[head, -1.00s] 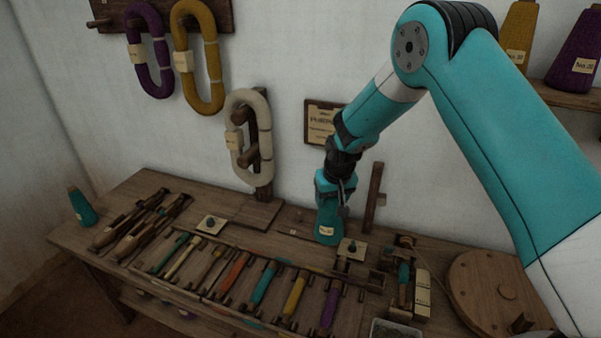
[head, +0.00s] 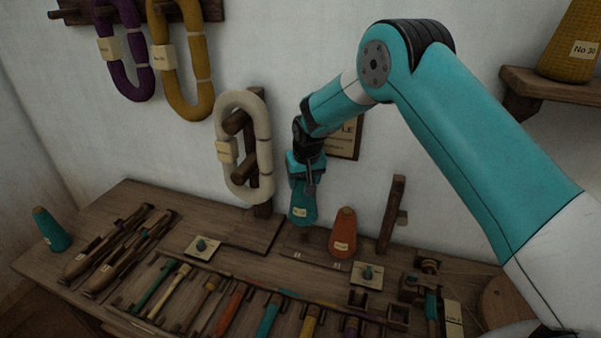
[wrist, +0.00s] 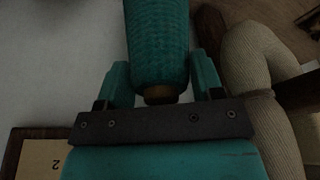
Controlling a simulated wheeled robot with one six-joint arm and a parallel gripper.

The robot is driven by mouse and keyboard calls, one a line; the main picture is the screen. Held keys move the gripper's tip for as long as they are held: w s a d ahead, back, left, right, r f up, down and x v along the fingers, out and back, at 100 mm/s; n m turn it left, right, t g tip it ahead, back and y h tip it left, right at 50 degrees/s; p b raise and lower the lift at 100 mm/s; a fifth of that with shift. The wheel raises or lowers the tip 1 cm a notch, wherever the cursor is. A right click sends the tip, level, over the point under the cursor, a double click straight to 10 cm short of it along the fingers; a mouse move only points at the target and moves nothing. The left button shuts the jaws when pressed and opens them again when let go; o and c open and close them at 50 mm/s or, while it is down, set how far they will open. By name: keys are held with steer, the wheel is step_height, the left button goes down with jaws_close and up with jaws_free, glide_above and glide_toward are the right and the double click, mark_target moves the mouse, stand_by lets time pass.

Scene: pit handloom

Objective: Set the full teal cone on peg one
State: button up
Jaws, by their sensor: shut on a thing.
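A teal cone (head: 303,207) with a small pale label is held upright by my gripper (head: 306,172), above the back of the bench. In the wrist view the teal cone (wrist: 157,42) sits between the two fingers of my gripper (wrist: 163,85), which are shut at its narrow end. A second teal cone (head: 50,232) stands at the bench's far left end. I cannot read which is peg one. The held cone is over neither plate.
An orange cone (head: 343,233) stands right of the held cone. A cream skein (head: 226,150) hangs on a post close left of my gripper; it also fills the right of the wrist view (wrist: 262,70). Shuttles (head: 108,240) and several coloured bobbins lie on the bench (head: 120,200).

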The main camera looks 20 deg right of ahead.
steer(key=shift+d+f+b, duration=0.2)
steer(key=shift+f+b, duration=0.55)
steer(key=shift+f, duration=0.4)
step_height(320, 180, down, 7)
steer(key=b, duration=0.4)
steer(key=o, duration=1.6)
steer(key=shift+f, duration=0.1)
steer(key=shift+c, duration=0.2)
step_height(320, 180, up, 8)
steer(key=p, duration=0.4)
steer(key=shift+p, duration=0.3)
